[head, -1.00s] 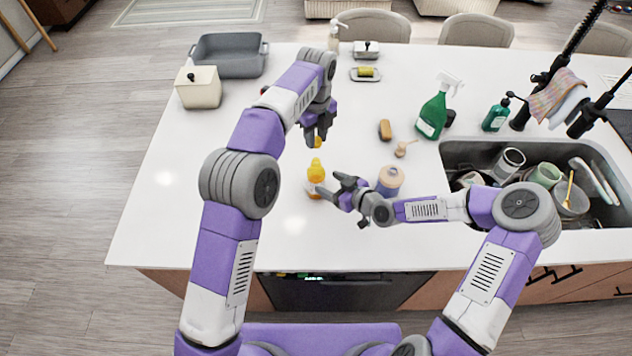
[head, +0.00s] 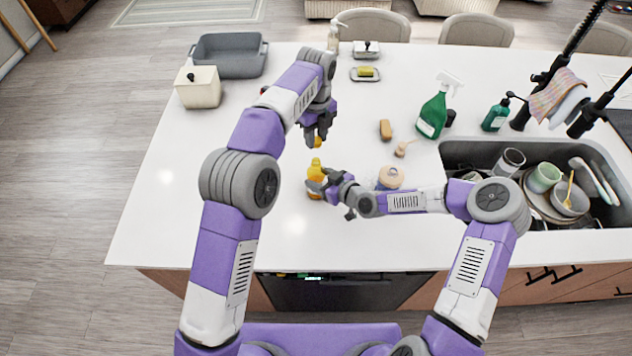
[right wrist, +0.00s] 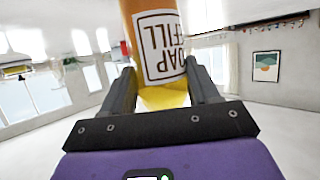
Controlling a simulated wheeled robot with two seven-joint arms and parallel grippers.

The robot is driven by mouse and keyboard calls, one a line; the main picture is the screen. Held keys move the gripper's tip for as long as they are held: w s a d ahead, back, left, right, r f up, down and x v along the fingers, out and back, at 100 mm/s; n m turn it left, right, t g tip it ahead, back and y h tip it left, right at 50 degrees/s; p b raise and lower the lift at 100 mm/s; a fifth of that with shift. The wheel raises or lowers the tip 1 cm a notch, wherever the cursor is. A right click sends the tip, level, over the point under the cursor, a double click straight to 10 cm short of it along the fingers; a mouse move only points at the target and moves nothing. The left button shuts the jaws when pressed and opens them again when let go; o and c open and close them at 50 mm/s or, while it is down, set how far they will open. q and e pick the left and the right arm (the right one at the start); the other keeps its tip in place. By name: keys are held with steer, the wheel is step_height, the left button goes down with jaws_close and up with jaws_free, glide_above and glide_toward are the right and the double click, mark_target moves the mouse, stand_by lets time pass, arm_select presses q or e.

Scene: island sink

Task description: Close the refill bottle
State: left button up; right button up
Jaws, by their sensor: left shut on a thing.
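The yellow-orange refill bottle (head: 315,168) stands upright on the white counter. It fills the middle of the right wrist view (right wrist: 158,45), upside down, with a white label reading SOAP REFILL. My left gripper (head: 317,139) is above and behind the bottle, pointing down, shut on a small yellow cap (head: 318,143), mostly hidden by the fingers. The cap is apart from the bottle. My right gripper (head: 325,183) reaches in from the right with its fingers on both sides of the bottle. It is open around it; contact is hard to tell.
A peach-topped jar (head: 390,178) stands just right of my right gripper, partly hidden by my arm.

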steer(key=c, duration=0.4)
arm_select(q)
glide_above(316, 160)
steer(key=shift+f, duration=2.5)
arm_select(e)
steer(key=shift+o, duration=0.2)
arm_select(q)
steer(key=shift+f, duration=0.9)
steer(key=shift+f, duration=0.55)
arm_select(e)
jaws_close()
